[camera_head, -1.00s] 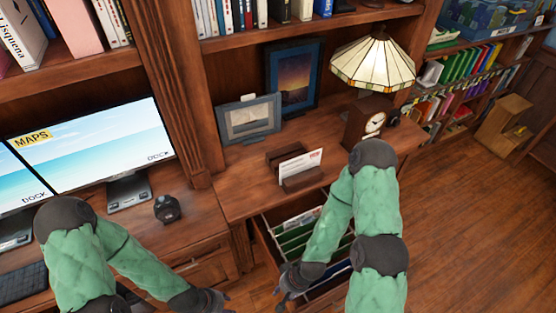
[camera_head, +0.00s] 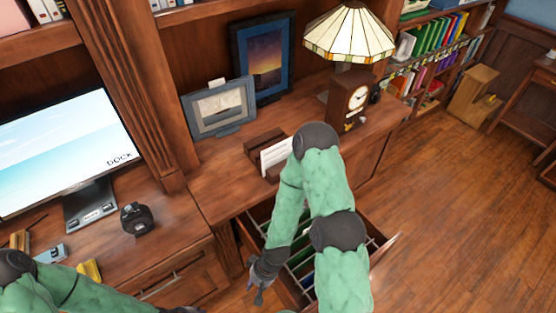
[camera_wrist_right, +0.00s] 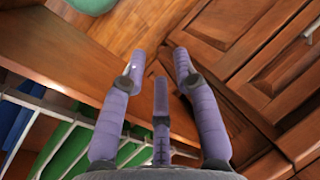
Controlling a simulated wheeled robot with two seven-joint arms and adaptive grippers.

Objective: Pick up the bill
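A white paper (camera_head: 274,154), which looks like the bill, stands upright in a small wooden letter holder (camera_head: 262,141) on the desk. My right arm hides its right part. My right gripper (camera_head: 262,287) hangs lower, at the left side of the open drawer, well below and apart from the paper. In the right wrist view my right gripper (camera_wrist_right: 160,62) has its fingers spread with nothing between them. My left arm enters at the lower left, and only a sliver of its gripper (camera_head: 188,309) shows at the bottom edge.
An open drawer (camera_head: 379,247) with hanging files sticks out below the desk; the files also show in the wrist view (camera_wrist_right: 70,150). A clock (camera_head: 351,99), a lamp (camera_head: 349,34) and framed pictures (camera_head: 221,105) stand behind. A monitor (camera_head: 65,140) is left.

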